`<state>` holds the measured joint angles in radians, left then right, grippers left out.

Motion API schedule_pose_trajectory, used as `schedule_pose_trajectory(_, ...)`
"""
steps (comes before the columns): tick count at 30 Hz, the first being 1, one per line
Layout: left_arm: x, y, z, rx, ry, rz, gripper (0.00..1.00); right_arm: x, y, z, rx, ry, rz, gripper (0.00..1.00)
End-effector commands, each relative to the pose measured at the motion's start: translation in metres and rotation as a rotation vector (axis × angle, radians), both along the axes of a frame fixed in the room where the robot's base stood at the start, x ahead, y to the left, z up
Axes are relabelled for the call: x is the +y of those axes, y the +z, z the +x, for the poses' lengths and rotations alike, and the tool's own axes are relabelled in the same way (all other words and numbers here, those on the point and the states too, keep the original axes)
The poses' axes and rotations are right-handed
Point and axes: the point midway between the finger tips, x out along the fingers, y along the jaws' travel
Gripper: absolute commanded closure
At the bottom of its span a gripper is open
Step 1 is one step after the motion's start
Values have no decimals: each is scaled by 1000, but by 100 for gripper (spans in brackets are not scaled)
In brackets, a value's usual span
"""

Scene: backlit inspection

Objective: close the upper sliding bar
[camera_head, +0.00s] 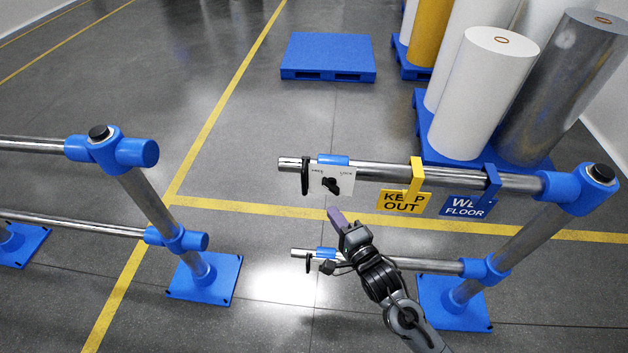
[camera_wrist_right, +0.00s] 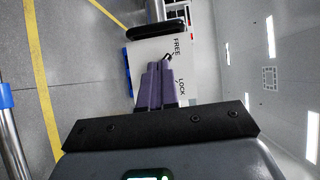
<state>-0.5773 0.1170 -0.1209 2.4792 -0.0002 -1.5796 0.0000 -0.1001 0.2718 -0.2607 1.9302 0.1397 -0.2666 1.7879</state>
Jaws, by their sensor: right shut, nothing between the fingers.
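The upper sliding bar (camera_head: 385,171) is a steel tube on the right post. Its free end stands apart from the blue upper socket (camera_head: 138,152) of the left post, with a wide gap between. Near that end it carries a black upright handle (camera_head: 305,176) and a white FREE/LOCK plate (camera_head: 345,173) with a black knob (camera_head: 330,185). In the right wrist view the plate (camera_wrist_right: 185,75) lies beyond the fingertips, and the partly hidden knob shows near FREE. My right gripper (camera_head: 336,216), with purple fingers, is shut and empty just below the plate; I cannot tell if it touches.
A lower bar (camera_head: 415,263) with its own handle runs beneath. KEEP OUT (camera_head: 403,201) and wet-floor (camera_head: 466,206) signs hang from the upper bar. White and grey rolls stand on blue pallets behind right. An empty blue pallet (camera_head: 328,53) lies farther back. The gap between posts is clear.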

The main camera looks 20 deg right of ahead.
Motion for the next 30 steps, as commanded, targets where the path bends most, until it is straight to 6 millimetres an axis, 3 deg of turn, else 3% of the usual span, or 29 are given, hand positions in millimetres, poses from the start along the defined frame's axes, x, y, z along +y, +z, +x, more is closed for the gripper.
schedule_pose_trajectory(1,0,-10,0,0,0,0,57,0,-4,3,-11,2,-2,100)
schedule_pose_trajectory(7,2,-23,-4,9,-2,5,57,0,1,14,-41,3,-7,100)
schedule_pose_trajectory(13,2,-22,-2,5,-3,8,57,2,5,31,-47,3,-6,100)
schedule_pose_trajectory(24,2,-19,-1,2,-2,5,57,11,5,87,-48,3,-7,100)
schedule_pose_trajectory(30,0,-19,-1,2,2,0,57,14,4,105,-46,3,-6,100)
